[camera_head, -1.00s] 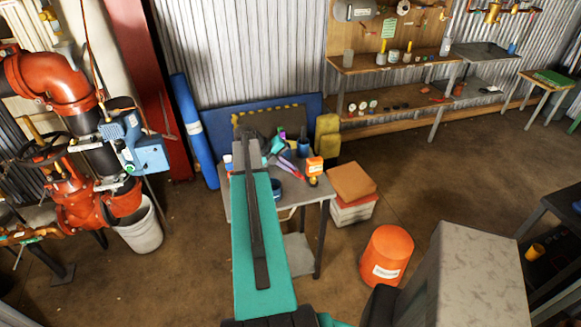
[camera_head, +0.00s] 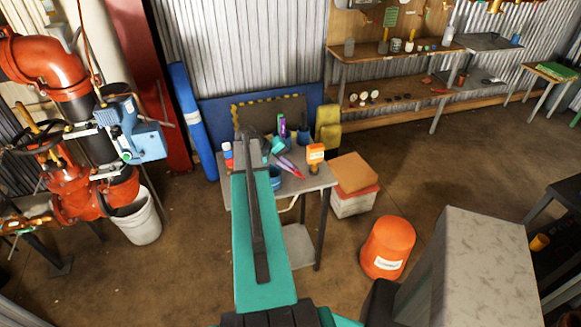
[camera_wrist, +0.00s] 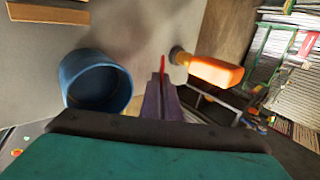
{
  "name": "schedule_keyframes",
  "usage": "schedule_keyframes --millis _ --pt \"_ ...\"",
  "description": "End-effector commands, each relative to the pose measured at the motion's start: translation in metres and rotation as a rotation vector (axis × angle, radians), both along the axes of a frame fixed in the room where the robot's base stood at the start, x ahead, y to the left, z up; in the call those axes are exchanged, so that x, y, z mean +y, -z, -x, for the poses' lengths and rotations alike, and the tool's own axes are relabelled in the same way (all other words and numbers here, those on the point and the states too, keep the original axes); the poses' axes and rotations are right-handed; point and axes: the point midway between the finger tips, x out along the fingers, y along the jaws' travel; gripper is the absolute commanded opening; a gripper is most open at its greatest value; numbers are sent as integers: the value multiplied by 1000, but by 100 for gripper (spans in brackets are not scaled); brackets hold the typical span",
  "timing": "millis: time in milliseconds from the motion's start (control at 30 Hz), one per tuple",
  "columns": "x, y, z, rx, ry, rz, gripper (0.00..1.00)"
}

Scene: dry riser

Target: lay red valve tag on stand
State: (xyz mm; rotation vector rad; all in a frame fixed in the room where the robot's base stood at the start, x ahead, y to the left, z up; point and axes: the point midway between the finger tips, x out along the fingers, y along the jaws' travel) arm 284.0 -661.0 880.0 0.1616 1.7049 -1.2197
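My gripper (camera_head: 287,164), with purple fingers, is over the small grey table (camera_head: 318,181) in the head view. In the wrist view the fingers (camera_wrist: 161,90) are close together around a thin red piece, seen nearly edge-on, which looks like the red valve tag (camera_wrist: 162,64). Its red end also shows at the fingertips in the head view (camera_head: 298,173). I cannot tell for sure which thing is the stand.
A blue holder (camera_head: 303,136) and small bottles (camera_head: 227,154) stand on the table. A yellow item (camera_head: 328,129) is behind it. A box with an orange-brown top (camera_head: 354,173) and an orange bucket (camera_head: 388,248) are on the floor to the right. Red pipework (camera_head: 75,190) is at left.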

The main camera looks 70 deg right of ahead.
Motion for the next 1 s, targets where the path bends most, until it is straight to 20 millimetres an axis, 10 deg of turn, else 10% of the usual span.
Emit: schedule_keyframes --millis 333,500,1000 --pt "0 1 0 0 0 0 0" --pt "0 1 0 0 0 0 24" --pt "3 -5 -4 0 -1 0 24"
